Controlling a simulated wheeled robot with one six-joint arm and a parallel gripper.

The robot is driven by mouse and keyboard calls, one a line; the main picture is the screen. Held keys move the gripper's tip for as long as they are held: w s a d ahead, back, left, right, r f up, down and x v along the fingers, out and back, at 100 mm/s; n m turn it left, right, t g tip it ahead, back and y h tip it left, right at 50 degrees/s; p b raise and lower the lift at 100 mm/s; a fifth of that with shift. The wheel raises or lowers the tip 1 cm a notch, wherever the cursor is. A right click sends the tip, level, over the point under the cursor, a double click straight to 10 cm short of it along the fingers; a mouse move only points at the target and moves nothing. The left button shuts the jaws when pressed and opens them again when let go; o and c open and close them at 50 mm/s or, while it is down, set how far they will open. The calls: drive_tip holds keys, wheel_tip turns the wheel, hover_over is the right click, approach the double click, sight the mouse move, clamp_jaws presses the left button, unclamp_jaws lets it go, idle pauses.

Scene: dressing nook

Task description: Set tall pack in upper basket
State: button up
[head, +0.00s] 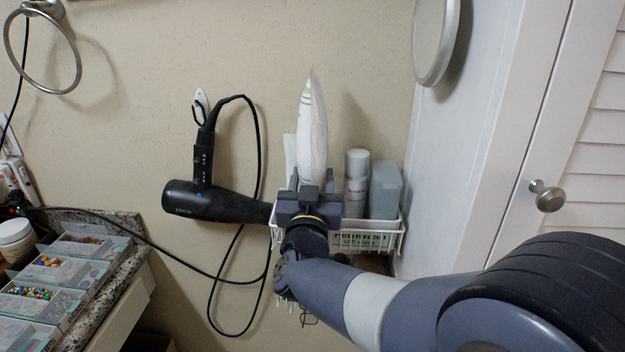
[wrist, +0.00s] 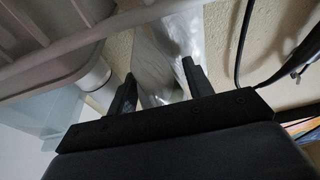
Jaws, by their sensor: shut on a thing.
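The tall pack (head: 313,120) is a white, pointed pouch, standing upright in the head view. My gripper (head: 312,182) is shut on its lower part, with a finger on either side. In the wrist view the pack (wrist: 170,45) shows as a pale, shiny surface between the fingers. The upper basket (head: 385,241) is a white wire basket on the wall. My gripper and the pack are in front of its left part in the head view, and hide that part. I cannot tell whether the pack's bottom is inside the basket.
A grey spray can (head: 357,182) and a blue-grey box (head: 385,190) stand in the basket's right part. A black hair dryer (head: 215,203) with a looping cord hangs close on the left. A white door frame (head: 500,130) is at right. A counter with trays (head: 50,285) is at left.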

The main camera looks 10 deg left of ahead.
drive_tip(key=o, duration=1.1)
drive_tip(key=shift+f, duration=0.1)
drive_tip(key=shift+r+p, duration=0.35)
drive_tip(key=shift+r, duration=0.05)
drive_tip(key=shift+s, duration=0.25)
drive_tip(key=v, duration=1.1)
drive_tip(key=shift+s+d+f, duration=0.1)
drive_tip(key=shift+s, duration=0.15)
